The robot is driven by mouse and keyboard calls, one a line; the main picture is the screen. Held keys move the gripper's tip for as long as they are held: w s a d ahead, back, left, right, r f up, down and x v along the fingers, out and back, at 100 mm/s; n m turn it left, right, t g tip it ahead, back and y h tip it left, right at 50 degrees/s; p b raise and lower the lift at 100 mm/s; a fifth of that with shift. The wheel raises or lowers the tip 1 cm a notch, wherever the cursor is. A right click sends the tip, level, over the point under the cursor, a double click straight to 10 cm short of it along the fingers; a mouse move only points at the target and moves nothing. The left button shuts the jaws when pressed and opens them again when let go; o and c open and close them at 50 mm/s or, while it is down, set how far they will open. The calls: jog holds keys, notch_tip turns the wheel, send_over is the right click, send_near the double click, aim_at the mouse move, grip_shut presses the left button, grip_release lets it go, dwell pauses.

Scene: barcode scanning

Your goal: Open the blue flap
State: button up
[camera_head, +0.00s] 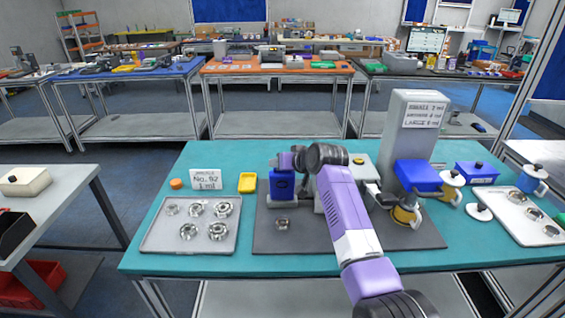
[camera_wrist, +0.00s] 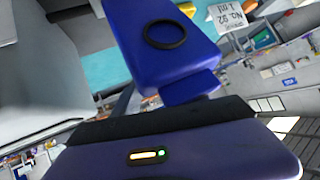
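A blue block-shaped part (camera_head: 282,186) stands on the left of the dark mat, just below my gripper (camera_head: 287,161). In the wrist view a blue part with a black ring on its face (camera_wrist: 165,40) is close in front of my gripper's purple housing (camera_wrist: 175,150). A smaller blue tab (camera_wrist: 193,88) lies between that part and the housing. I cannot tell which of these pieces is the flap. My fingertips are hidden in both views, so contact and opening cannot be told. Another blue part (camera_head: 418,175) juts from the tall grey machine (camera_head: 415,115).
The dark mat (camera_head: 340,240) lies on a teal table (camera_head: 285,265). A tray of metal parts (camera_head: 170,240) is at left, near a label card (camera_head: 205,179) and a yellow box (camera_head: 247,182). Another tray (camera_head: 515,222) is at right.

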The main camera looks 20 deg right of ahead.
jog(key=s+d+r+p, duration=0.2)
jog(key=s+r+p, duration=0.1)
jog(key=r+p, duration=0.4)
jog(key=shift+s+d+r, duration=0.15)
jog(key=shift+d+r, duration=0.1)
jog(key=shift+r, duration=0.2)
dwell(0.5)
dwell(0.4)
jog(key=b+v, duration=0.1)
jog(key=v, duration=0.6)
jog(key=shift+s, duration=0.35)
jog(key=shift+r, duration=0.15)
